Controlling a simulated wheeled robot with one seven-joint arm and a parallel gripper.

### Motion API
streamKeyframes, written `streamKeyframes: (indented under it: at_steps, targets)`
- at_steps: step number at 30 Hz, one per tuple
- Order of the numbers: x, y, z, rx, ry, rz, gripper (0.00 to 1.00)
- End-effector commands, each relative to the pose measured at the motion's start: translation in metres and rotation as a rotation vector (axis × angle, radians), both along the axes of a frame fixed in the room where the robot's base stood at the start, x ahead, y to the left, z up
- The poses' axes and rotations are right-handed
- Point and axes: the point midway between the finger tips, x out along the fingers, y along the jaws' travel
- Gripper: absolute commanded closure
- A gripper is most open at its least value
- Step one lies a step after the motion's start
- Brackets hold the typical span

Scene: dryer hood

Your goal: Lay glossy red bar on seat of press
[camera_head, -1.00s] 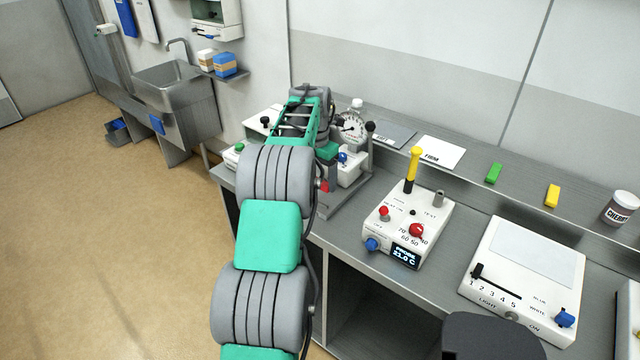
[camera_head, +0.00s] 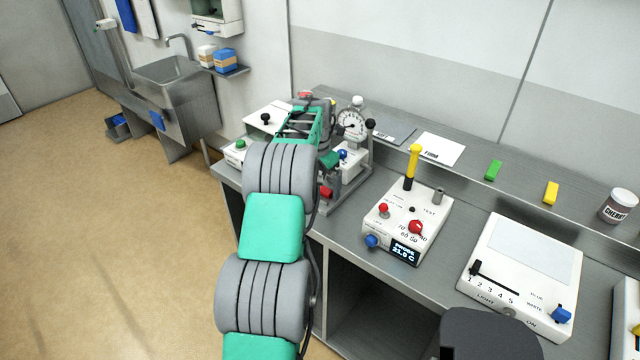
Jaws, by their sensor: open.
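A small glossy red piece (camera_head: 305,94), which looks like the red bar, shows at the far back left by the shelf end, just beyond the end of my arm. Whether it touches my gripper I cannot tell. My gripper is open at the far end of the green and grey arm, with its fingers mostly hidden by my own links. The press (camera_head: 348,165), with a round dial gauge (camera_head: 351,125) and a black-knobbed lever, stands on the bench right of my arm. Its seat is hidden or too small to make out. A red part (camera_head: 326,191) shows low at its front.
The back shelf holds a grey plate (camera_head: 393,133), a white card (camera_head: 440,149), a green bar (camera_head: 493,169), a yellow bar (camera_head: 551,193) and a jar (camera_head: 618,206). A control box (camera_head: 408,222) with an upright yellow handle and a light box (camera_head: 522,275) occupy the bench on the right.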

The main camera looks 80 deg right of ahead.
Motion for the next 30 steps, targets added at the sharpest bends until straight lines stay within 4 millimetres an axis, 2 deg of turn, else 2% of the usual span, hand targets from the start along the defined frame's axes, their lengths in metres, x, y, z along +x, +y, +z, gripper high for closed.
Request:
streamKeyframes:
  at_steps: [5, 7, 11, 15, 19, 25, 26, 28, 29, 30]
  targets:
    - [0.0, 0.0, 0.005, -0.001, -0.001, 0.0, 0.01]
    - [0.0, 0.0, 0.014, -0.004, -0.001, 0.0, 0.01]
    - [0.002, 0.001, 0.044, -0.007, 0.0, 0.0, 0.01]
    - [0.003, 0.004, 0.083, -0.005, -0.001, 0.0, 0.01]
    - [0.004, 0.006, 0.111, -0.001, -0.001, 0.0, 0.01]
    - [0.004, 0.008, 0.123, 0.001, 0.001, 0.0, 0.01]
    - [0.007, 0.009, 0.124, 0.0, 0.0, -0.002, 0.01]
    - [0.027, 0.017, 0.13, -0.01, -0.004, -0.019, 0.01]
    - [0.042, 0.024, 0.135, -0.018, -0.007, -0.035, 0.01]
    - [0.068, 0.039, 0.143, -0.029, -0.013, -0.064, 0.01]
